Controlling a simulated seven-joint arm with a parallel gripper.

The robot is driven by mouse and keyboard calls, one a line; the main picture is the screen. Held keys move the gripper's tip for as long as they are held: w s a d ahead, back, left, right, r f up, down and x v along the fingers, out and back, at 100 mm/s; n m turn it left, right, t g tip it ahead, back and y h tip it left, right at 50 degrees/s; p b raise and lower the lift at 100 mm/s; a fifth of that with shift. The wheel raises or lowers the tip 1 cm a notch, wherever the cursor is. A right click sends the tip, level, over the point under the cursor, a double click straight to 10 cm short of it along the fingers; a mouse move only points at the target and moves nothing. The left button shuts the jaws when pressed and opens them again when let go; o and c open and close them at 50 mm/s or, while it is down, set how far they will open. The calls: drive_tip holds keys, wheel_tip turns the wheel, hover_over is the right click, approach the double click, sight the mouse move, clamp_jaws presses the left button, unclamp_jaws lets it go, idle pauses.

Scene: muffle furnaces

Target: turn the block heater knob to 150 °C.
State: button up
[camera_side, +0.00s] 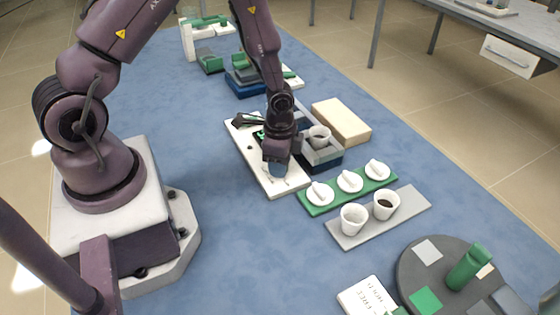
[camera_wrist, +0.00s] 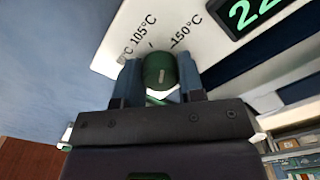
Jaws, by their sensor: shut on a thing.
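The block heater (camera_side: 256,166) is a white panel with a dark block behind it, left of the centre of the table in the side view. Its green round knob (camera_wrist: 160,70) shows in the wrist view, between the two fingers of my gripper (camera_wrist: 160,80), which is shut on it. A short pale mark shows on the knob's face, roughly upright in the picture. Printed labels "105°C" and "150°C" (camera_wrist: 187,32) stand beyond the knob, each near a tick; another label at left is partly hidden. In the side view my gripper (camera_side: 277,170) covers the knob.
A dark display (camera_wrist: 250,12) with green digits is cut off at the wrist view's top right. Right of the heater stand a green tray (camera_side: 333,199) of white lidded crucibles, a grey tray (camera_side: 413,203) with two cups, and a round dark plate (camera_side: 415,265). A beige box (camera_side: 342,120) lies behind.

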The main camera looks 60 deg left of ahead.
drive_tip(key=m, duration=0.5)
idle(0.8)
drive_tip(key=o, duration=0.9)
drive_tip(key=shift+r, duration=0.1)
wheel_tip(320, 180, up, 13)
drive_tip(key=shift+f, duration=0.1)
